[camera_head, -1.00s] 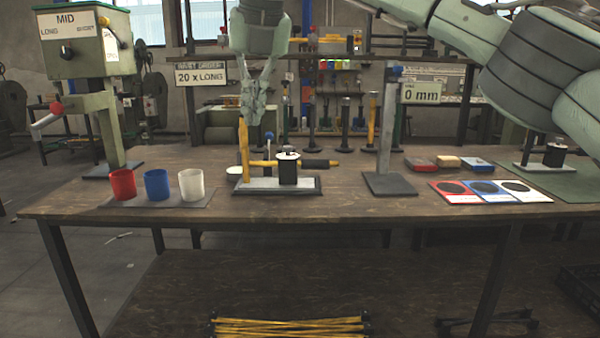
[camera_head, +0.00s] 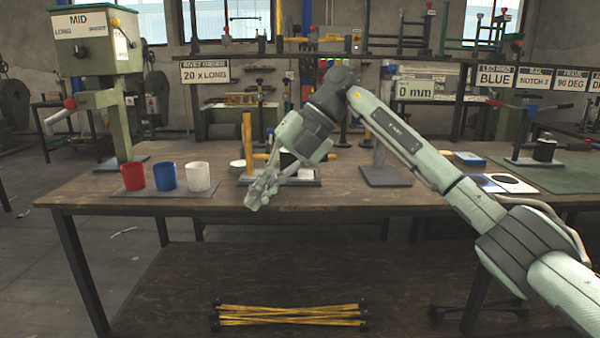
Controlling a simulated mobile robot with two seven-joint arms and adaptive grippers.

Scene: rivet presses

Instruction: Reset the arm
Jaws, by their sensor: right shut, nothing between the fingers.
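My right arm (camera_head: 400,140) reaches in from the lower right across the table (camera_head: 120,188). My right gripper (camera_head: 258,194) is shut and empty, tilted down and to the left, in front of the yellow-post fixture (camera_head: 247,140) in the middle of the table. The gripper and wrist hide part of that fixture and its black cylinder. My left gripper is not in view.
Red (camera_head: 132,176), blue (camera_head: 165,176) and white (camera_head: 197,176) cups stand on a mat at the left. A green press (camera_head: 98,60) stands behind them. A grey stand (camera_head: 380,165) and blue box (camera_head: 469,159) are right of centre. Yellow rods (camera_head: 290,314) lie below.

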